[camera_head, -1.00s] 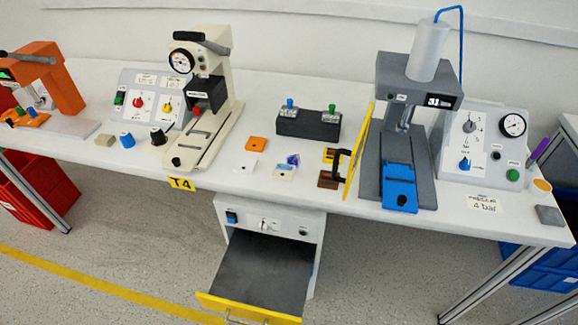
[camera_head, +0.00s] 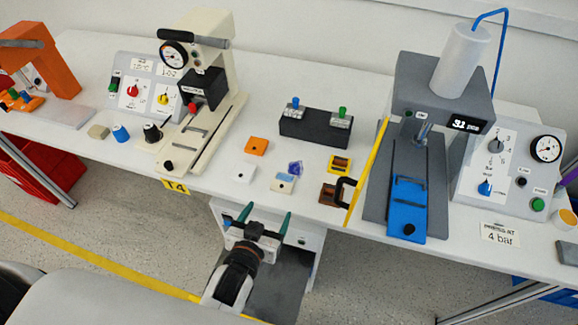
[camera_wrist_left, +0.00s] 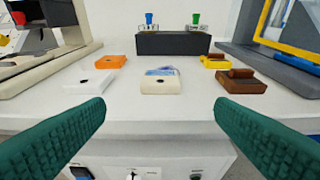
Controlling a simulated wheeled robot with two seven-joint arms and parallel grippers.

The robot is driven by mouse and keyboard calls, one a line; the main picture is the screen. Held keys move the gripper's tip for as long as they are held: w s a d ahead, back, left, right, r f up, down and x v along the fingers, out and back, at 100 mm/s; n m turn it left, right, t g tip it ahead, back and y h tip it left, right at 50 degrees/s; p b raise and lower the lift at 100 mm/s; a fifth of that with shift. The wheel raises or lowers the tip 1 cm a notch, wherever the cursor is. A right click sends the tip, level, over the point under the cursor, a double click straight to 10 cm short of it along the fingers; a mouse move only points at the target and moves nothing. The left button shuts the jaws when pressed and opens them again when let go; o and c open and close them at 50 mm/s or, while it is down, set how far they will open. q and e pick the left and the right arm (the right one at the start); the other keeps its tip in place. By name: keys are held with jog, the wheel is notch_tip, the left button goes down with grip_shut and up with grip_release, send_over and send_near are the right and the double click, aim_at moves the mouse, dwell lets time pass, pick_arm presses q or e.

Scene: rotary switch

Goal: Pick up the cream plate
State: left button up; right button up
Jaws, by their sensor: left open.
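The cream plate (camera_head: 283,184) lies flat near the table's front edge, with a light-blue patch on its top. In the left wrist view the cream plate (camera_wrist_left: 160,86) is straight ahead, between the fingers in the picture but beyond their tips. My left gripper (camera_head: 265,216) is open and empty, in front of the table edge and apart from the plate. Its green fingers (camera_wrist_left: 160,112) show at both sides of the left wrist view. My right gripper is not in view.
A white plate (camera_head: 243,172) and orange plate (camera_head: 256,146) lie left of the cream plate; a blue-purple piece (camera_head: 296,167) is just behind it. Brown plate (camera_head: 328,195) and yellow plate (camera_head: 340,164) lie right. A black block (camera_head: 316,127) stands behind; presses flank the area.

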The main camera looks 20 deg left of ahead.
pick_arm(q)
send_near(283, 183)
jog(key=x, duration=0.3)
jog(key=shift+w+f+p, duration=0.1)
jog(key=shift+f+p, duration=0.15)
jog(key=shift+p, duration=0.05)
jog(key=x, duration=0.5)
jog(key=shift+r+p, duration=0.3)
jog(key=shift+p, duration=0.1)
jog(key=shift+w+f, duration=0.2)
jog(key=shift+w, duration=0.2)
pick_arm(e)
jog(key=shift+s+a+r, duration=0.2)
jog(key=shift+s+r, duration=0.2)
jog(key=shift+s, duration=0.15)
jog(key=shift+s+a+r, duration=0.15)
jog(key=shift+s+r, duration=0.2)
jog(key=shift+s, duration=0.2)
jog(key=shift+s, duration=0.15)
pick_arm(q)
jog(key=shift+s, duration=0.1)
jog(key=c, duration=1.1)
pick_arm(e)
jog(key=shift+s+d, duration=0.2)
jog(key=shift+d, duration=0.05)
